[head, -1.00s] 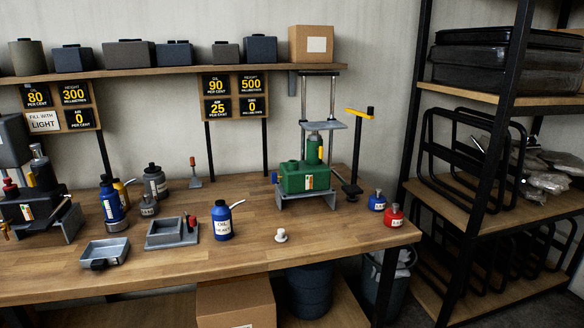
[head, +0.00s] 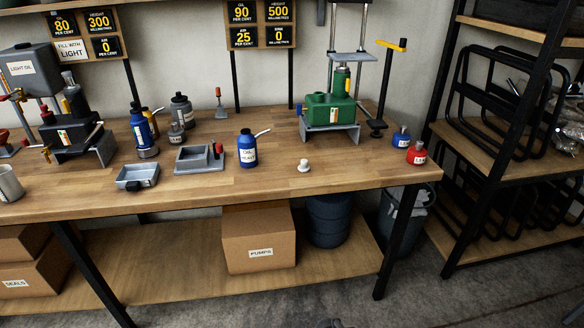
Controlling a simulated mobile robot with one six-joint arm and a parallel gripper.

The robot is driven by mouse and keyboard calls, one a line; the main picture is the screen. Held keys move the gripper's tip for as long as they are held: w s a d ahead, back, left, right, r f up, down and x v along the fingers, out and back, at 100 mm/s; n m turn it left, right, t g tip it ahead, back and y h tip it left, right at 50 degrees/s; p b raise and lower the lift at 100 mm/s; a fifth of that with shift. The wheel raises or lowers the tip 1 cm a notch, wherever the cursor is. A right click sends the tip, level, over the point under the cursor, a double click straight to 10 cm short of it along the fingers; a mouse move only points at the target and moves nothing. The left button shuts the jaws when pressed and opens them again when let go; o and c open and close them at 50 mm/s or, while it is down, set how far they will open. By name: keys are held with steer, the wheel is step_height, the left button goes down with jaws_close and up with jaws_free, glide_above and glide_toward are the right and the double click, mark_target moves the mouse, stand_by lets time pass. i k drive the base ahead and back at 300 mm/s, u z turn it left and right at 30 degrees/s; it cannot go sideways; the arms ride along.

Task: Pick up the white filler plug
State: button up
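The white filler plug (head: 304,166) stands on the wooden workbench (head: 270,186), near its front edge and right of the middle. It is small, with a wider base and a narrower top. Nothing touches it. A blue oil can with a spout (head: 247,149) stands to its left, and a green pump unit (head: 330,108) on a grey stand is behind it.
A grey tray (head: 137,177) and a grey block with a red part (head: 199,158) lie further left. A blue bottle (head: 401,137) and a red bottle (head: 417,154) stand at the right. A black-framed shelf (head: 480,136) is beyond the bench's right end.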

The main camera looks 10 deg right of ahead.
mark_target(304, 167)
steer(key=z, duration=0.5)
steer(key=k, duration=0.15)
steer(key=u, duration=2.95)
steer(key=k, duration=0.2)
steer(key=u, duration=2)
steer(key=k, duration=1.45)
steer(key=u, duration=0.15)
